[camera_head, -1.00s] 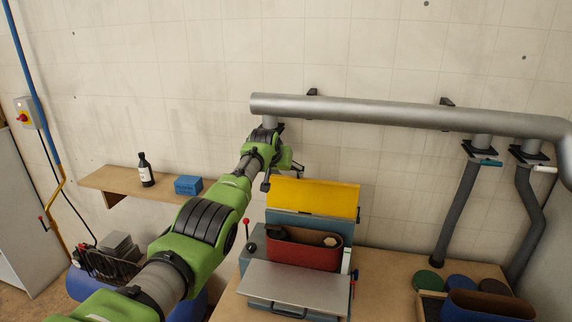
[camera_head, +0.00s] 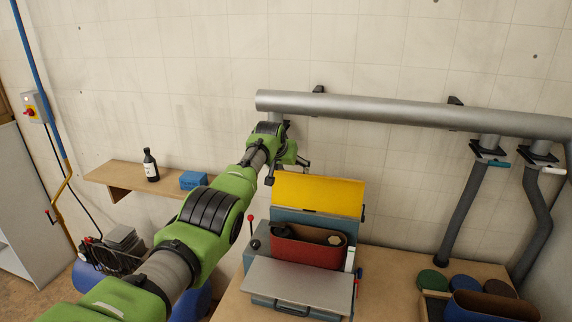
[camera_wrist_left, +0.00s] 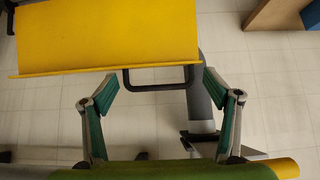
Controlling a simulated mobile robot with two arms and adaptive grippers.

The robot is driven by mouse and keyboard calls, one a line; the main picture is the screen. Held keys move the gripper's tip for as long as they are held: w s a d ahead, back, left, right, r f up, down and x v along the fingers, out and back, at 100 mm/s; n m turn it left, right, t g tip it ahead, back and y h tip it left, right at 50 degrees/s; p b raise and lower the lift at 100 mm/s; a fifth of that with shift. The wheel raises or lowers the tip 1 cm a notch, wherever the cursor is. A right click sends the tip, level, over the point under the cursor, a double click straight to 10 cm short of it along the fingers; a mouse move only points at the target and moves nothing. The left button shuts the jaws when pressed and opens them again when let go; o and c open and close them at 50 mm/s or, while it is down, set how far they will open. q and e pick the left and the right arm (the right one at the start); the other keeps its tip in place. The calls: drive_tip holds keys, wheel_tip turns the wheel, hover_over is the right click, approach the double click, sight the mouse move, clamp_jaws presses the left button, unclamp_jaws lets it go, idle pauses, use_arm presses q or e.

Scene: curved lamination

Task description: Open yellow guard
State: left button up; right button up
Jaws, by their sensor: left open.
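The yellow guard (camera_head: 318,195) is a flat panel on the belt sander, sloping up behind the red-brown belt (camera_head: 305,250). In the left wrist view the guard (camera_wrist_left: 105,35) fills the upper left, with a black bar handle (camera_wrist_left: 157,87) at its lower edge. My left gripper (camera_head: 289,172) is at the guard's upper left corner in the head view. In the left wrist view its two fingers (camera_wrist_left: 161,84) are spread, one on each side of the handle. I cannot tell whether they touch it. My right gripper is not in view.
A grey duct (camera_head: 400,113) runs along the wall just above my left gripper. A metal plate (camera_head: 298,283) lies at the sander's front. A red-knobbed lever (camera_head: 251,219) stands at its left. Sanding discs (camera_head: 465,283) lie on the bench at right. A shelf (camera_head: 120,180) holds a bottle and blue box.

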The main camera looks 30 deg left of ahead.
use_arm(q)
drive_tip(key=shift+d+r, duration=0.1)
drive_tip(key=shift+r, duration=0.05)
drive_tip(key=v, duration=1.1)
drive_tip(key=shift+s+r, duration=0.25)
drive_tip(key=shift+s, duration=0.05)
